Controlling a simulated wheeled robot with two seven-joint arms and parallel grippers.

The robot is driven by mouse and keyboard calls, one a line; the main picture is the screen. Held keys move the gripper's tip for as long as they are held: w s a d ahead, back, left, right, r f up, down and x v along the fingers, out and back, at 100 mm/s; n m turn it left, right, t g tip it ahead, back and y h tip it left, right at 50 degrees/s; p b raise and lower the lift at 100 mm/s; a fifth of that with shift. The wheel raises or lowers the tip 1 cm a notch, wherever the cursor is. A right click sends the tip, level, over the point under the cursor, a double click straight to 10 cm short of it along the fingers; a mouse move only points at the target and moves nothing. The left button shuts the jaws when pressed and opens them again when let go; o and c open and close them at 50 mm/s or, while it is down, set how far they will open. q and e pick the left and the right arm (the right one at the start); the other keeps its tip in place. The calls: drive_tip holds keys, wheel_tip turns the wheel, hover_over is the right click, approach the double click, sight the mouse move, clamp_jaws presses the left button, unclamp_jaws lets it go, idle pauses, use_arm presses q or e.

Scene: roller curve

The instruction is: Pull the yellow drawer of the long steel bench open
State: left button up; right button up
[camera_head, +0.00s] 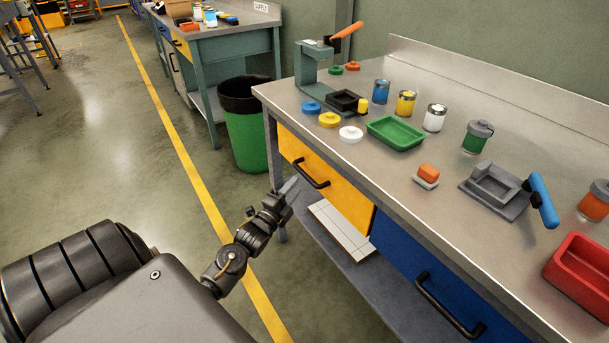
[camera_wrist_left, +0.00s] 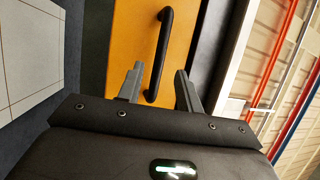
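The long steel bench (camera_head: 470,145) has a yellow drawer (camera_head: 340,192) under its left part, with a black bar handle (camera_head: 311,174). The drawer front looks flush with the bench. My left gripper (camera_head: 290,186) is just in front of the drawer, near the handle. In the left wrist view, the left gripper (camera_wrist_left: 158,82) is open, its two fingers apart. The handle (camera_wrist_left: 158,55) shows beyond and between the fingertips against the yellow drawer front (camera_wrist_left: 125,40), and nothing is gripped. My right gripper is not in view.
A blue drawer (camera_head: 405,270) with its own handle is to the right. A white tiled block (camera_head: 340,230) sits on the lower shelf. A green bin (camera_head: 248,135) stands left of the bench. Cans, lids, trays and presses are on top. The floor in front is clear.

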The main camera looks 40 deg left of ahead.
sight(305, 172)
use_arm(q)
drive_tip(key=w, duration=0.4)
drive_tip(key=w+r, duration=0.1)
drive_tip(key=w, duration=0.1)
drive_tip(key=shift+w+a, duration=0.35)
clamp_jaws()
